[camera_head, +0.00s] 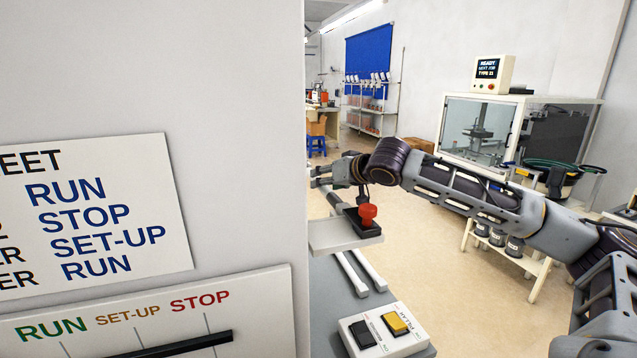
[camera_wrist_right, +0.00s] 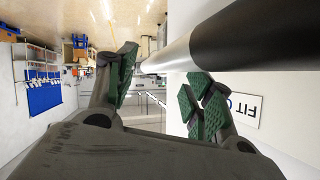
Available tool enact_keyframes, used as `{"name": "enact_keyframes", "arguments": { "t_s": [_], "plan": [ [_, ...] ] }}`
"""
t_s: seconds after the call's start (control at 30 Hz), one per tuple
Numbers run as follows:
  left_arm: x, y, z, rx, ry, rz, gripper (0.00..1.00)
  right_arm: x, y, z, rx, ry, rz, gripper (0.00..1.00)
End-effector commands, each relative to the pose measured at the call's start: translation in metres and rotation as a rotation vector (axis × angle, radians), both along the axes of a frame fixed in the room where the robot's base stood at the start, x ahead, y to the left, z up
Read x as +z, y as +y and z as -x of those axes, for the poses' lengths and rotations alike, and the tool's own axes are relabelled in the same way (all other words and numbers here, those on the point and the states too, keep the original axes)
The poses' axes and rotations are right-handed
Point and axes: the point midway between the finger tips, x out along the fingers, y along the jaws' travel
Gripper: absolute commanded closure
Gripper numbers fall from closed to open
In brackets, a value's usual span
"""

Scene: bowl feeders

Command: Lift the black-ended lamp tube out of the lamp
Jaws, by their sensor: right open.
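The lamp tube (camera_wrist_right: 190,50) shows in the right wrist view as a pale, shiny cylinder with a broad black end (camera_wrist_right: 262,35). It runs from near the left finger out past the upper right edge. My right gripper (camera_wrist_right: 165,88) is open, its green-padded fingers spread wide. The tube crosses the far side of the gap, above the right finger in the picture; I cannot tell whether it touches. In the head view my right gripper (camera_head: 326,174) reaches behind the edge of a grey panel, which partly hides it. The lamp does not show there. My left gripper is not in view.
The large grey panel (camera_head: 240,110) with printed signs fills the left of the head view. A red knob on a black box (camera_head: 362,232) stands below my right wrist. A yellow-button box (camera_head: 385,330) is in front. A glass-sided machine (camera_head: 480,128) stands behind my arm.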

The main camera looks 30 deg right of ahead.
Motion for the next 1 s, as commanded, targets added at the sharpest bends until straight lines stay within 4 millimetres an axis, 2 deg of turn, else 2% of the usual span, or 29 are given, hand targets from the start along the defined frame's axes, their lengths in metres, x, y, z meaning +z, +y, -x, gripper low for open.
{"name": "enact_keyframes", "arguments": {
  "t_s": [0.4,0.97,1.0],
  "plan": [
    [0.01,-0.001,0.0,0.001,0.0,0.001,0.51,-0.014,0.001,-0.03,0.0,-0.001,-0.002,0.48],
    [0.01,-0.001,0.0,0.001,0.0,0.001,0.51,-0.016,0.001,-0.032,-0.001,-0.001,-0.001,0.48],
    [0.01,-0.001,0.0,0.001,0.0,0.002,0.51,-0.016,0.001,-0.032,-0.001,-0.001,-0.001,0.52]
  ]
}}
